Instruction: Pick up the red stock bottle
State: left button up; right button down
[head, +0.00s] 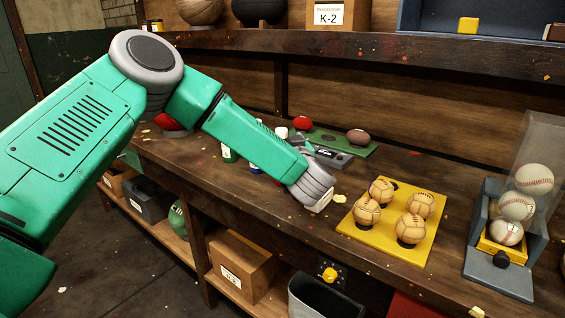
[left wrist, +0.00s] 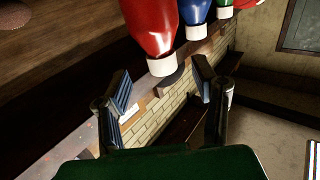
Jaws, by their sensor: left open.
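The red stock bottle (left wrist: 150,22) is large at the top of the left wrist view, with its white cap (left wrist: 162,65) pointing down in the picture. My left gripper (left wrist: 163,84) is open, with one finger to each side below the cap. The gap between the fingers looks empty. A blue bottle (left wrist: 193,10) and a green bottle stand beyond the red one. In the head view my left wrist (head: 311,183) is low over the bench, and the red bottle's body is hidden behind my arm. My right gripper is not in view.
In the head view a green bottle (head: 229,153) and a blue bottle (head: 254,168) show below my forearm. A yellow tray (head: 388,243) with several tan balls is to the right. A green board (head: 362,151) lies behind. A ball dispenser (head: 500,278) stands far right.

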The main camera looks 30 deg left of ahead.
aim_at(281, 129)
pick_arm(q)
jog(key=x, duration=0.4)
jog(key=shift+w+a, duration=0.2)
jog(key=shift+a, duration=0.2)
jog(key=shift+r, duration=0.1)
grip_shut()
jog(key=shift+r, duration=0.1)
